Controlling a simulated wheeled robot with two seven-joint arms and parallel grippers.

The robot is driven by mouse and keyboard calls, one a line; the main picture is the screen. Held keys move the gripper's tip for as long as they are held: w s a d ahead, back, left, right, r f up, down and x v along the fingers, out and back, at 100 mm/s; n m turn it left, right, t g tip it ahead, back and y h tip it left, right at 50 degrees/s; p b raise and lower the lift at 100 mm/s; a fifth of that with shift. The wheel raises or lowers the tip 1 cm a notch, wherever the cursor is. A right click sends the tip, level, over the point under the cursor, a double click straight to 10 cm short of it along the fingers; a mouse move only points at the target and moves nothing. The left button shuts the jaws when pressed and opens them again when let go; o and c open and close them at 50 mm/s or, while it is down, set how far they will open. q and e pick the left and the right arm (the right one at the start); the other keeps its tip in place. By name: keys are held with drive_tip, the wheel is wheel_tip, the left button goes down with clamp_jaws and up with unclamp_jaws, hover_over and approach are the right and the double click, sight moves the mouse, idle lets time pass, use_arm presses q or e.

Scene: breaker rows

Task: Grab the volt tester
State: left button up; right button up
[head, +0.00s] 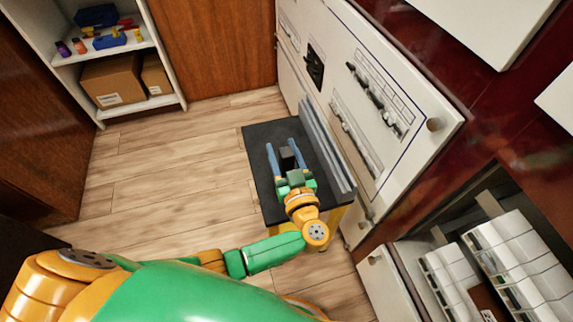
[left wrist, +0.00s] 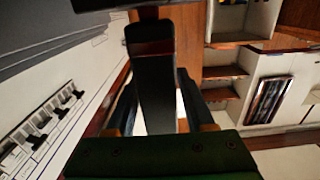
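The volt tester, as far as I can tell, is the dark grey block-like object (head: 288,158) above or on the black top of a small stand (head: 262,190). My left gripper (head: 285,148) is over the stand, with its two blue fingers apart, one on each side of the dark object. In the left wrist view the dark object (left wrist: 152,75) stands tall between the fingers (left wrist: 158,112), and a light gap shows beside it. The fingers do not look closed on it. Its lower part is hidden by the green gripper body. My right gripper is not in view.
A white breaker panel door (head: 385,60) with rows of switches stands close to the right of the stand. Grey strips (head: 325,145) lie along the stand's right side. An open cabinet with breaker rows (head: 515,265) is at lower right. A shelf (head: 115,50) holds boxes. Wooden floor is clear at left.

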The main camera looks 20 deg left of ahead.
use_arm(q)
drive_tip(key=c, duration=0.7)
clamp_jaws()
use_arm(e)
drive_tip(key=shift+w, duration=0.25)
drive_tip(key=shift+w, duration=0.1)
